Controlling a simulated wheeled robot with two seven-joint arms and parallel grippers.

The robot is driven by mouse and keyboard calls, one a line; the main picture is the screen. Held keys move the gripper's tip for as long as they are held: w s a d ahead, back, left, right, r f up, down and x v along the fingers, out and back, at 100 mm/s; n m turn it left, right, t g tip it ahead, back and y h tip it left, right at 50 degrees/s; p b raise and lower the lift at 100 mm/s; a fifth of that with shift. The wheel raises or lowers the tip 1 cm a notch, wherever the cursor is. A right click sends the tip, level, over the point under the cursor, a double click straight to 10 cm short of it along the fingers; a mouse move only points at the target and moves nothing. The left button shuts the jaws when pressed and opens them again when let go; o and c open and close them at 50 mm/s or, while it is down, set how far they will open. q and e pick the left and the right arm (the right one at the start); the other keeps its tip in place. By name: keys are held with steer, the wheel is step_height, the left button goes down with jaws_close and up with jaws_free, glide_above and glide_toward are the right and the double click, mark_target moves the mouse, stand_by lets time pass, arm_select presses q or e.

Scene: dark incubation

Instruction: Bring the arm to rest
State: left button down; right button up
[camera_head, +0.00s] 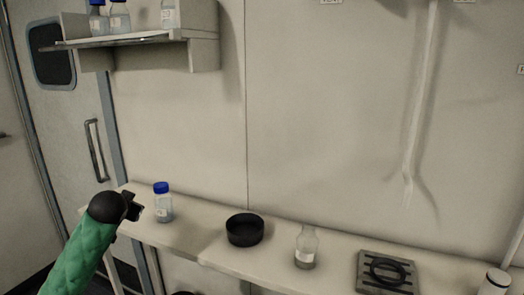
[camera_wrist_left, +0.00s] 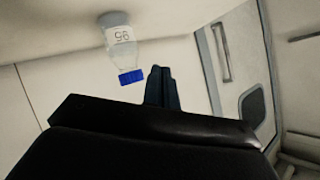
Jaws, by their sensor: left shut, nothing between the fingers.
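My left arm, in a green quilted sleeve, comes in from the lower left of the head view. Its black left gripper (camera_head: 134,207) hangs near the left end of the bench, just left of a clear bottle with a blue cap (camera_head: 163,204). A gap shows between the gripper and that bottle. In the left wrist view the gripper's fingers (camera_wrist_left: 162,88) are together with nothing between them. The blue-capped bottle (camera_wrist_left: 122,45) appears upside down there, beside the fingers and apart from them. My right gripper is not in view.
The narrow bench (camera_head: 206,236) also holds a black round dish (camera_head: 244,230), a clear flask (camera_head: 306,248) and a grey slatted plate with a black ring (camera_head: 388,271). A wall shelf (camera_head: 130,42) with several bottles is at upper left. A door (camera_head: 70,120) stands left.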

arm_select(q)
steer(key=s+d+f+g+h, duration=0.15)
steer(key=s+d+f, duration=0.4)
steer(key=f, duration=0.55)
steer(key=s+d+f+g, duration=0.2)
steer(key=s+d+f, duration=0.4)
steer(key=f, duration=0.5)
steer(key=s+d+f+g+h, duration=0.15)
steer(key=s+d+f, duration=0.35)
steer(key=s+f, duration=0.5)
steer(key=s+d+f+g, duration=0.2)
steer(key=s+d+f, duration=0.2)
steer(key=s+f, duration=0.6)
steer(key=s+d+f+n+g+h, duration=0.1)
steer(key=s+d+f+g, duration=0.2)
steer(key=s+f, duration=0.7)
steer(key=s+d, duration=0.2)
steer(key=s, duration=0.4)
steer(key=shift+s, duration=0.4)
